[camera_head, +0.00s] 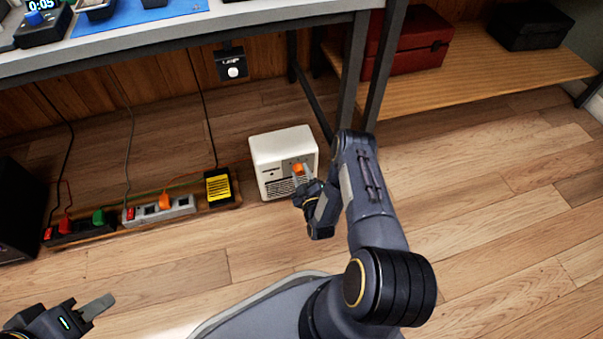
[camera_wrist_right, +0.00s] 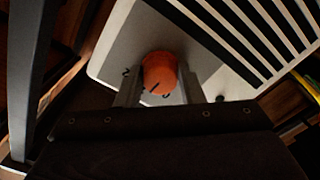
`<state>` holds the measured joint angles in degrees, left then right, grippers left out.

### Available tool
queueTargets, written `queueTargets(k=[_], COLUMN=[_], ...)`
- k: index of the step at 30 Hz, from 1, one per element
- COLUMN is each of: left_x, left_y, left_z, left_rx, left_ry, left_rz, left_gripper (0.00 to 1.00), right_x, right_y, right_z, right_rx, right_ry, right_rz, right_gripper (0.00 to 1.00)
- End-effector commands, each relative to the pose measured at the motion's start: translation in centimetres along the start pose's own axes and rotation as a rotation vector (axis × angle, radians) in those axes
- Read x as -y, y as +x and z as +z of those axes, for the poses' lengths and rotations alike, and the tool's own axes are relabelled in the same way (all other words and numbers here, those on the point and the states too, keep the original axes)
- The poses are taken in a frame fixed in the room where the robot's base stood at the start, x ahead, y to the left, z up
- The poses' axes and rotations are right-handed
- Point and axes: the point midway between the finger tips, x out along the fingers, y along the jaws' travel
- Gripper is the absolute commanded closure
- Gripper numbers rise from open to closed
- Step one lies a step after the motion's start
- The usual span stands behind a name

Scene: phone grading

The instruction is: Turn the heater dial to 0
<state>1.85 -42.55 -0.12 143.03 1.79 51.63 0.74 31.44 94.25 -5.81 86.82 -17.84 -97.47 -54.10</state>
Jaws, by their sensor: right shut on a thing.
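The white heater (camera_head: 268,152) stands on the floor, with a slatted grille on its front. Its orange dial (camera_head: 298,168) sits on the front panel and shows close up in the right wrist view (camera_wrist_right: 160,70). My right gripper (camera_head: 300,178) is at the heater front, with its fingers on either side of the dial and shut on it (camera_wrist_right: 161,88). A dark mark shows on the dial's lower edge. A 2 is readable left of the dial and what looks like a 0 below it; the exact setting is unclear. My left gripper (camera_head: 98,307) is at the bottom left, away from the heater, its jaws unclear.
Power strips (camera_head: 165,209) with orange, red and green plugs lie left of the heater, near a yellow-and-black box (camera_head: 219,186). Cables hang behind them. A table leg (camera_head: 384,70) stands right of the heater. A red case (camera_head: 412,45) sits on a low wooden shelf. Floor at right is clear.

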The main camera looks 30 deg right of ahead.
Motion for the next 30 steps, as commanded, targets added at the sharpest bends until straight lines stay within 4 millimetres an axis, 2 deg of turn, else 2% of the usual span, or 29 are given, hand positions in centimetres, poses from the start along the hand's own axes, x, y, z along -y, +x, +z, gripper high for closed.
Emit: queueTargets(k=[18,30], left_x=[-0.26,-0.19], left_y=[-0.58,-0.43], left_z=[-0.29,-0.22], left_rx=[0.0,0.0], left_ry=[0.0,0.0], left_rz=[0.0,0.0], left_gripper=[0.64,0.64], right_x=[-0.01,-0.09], right_y=[-0.03,-0.04], right_z=[-0.04,0.01], right_rx=[-0.001,0.001], right_ry=[-0.575,-0.824], right_rz=[-0.002,-0.002], right_gripper=[0.89,0.89])
